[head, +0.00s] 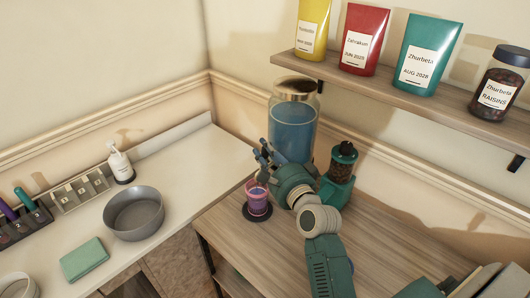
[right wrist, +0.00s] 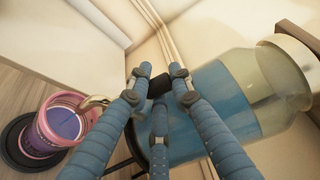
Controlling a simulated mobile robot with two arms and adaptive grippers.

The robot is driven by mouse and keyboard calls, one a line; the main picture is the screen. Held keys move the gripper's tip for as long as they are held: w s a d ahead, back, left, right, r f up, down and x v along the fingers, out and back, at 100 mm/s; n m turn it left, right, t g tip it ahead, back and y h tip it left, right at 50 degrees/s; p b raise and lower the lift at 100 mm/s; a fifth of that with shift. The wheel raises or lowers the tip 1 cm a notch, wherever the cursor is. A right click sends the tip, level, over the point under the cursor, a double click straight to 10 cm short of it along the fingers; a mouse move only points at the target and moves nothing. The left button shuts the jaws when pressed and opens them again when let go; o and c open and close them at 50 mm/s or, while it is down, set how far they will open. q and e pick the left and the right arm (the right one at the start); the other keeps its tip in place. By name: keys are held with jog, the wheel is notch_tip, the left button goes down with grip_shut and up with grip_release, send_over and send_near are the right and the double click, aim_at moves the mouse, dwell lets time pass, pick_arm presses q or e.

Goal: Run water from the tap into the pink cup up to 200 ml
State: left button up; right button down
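The pink cup (head: 257,196) stands upright on a dark round coaster (head: 258,212), and it also shows at the left of the right wrist view (right wrist: 62,122). Its inside looks purple-blue; I cannot tell the water level. Behind it is a glass dispenser jar (head: 294,125) of blue-tinted water. A metal tap spout (right wrist: 97,102) reaches over the cup's rim area. My right gripper (head: 266,158) is at the jar's front, above the cup. Its blue fingers surround a small black piece (right wrist: 158,86); I cannot tell whether they grip it. My left gripper is out of view.
A shelf (head: 400,88) with bags and a raisin jar (head: 497,92) overhangs the wooden table (head: 240,248). The white counter (head: 185,178) at left holds a grey bowl (head: 134,215) and a pump bottle (head: 121,165).

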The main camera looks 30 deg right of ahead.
jog(key=shift+w+d+f+m+g+y+p, duration=0.1)
jog(key=shift+d+f+m+g+y+p, duration=0.3)
jog(key=shift+p, duration=1)
jog(key=shift+d+r+m+g+h+p, duration=0.15)
jog(key=shift+m+p, duration=0.5)
jog(key=shift+p, duration=0.7)
jog(key=shift+w+d+f+m+g+y+p, duration=0.15)
jog(key=shift+m+g+p, duration=0.3)
jog(key=shift+p, duration=0.95)
jog(key=shift+f+m+p, duration=0.4)
jog(key=shift+f+p, duration=0.05)
jog(key=shift+s, duration=0.1)
jog(key=c, duration=1.7)
grip_release()
jog(key=shift+d+r, duration=0.1)
jog(key=shift+r, duration=0.1)
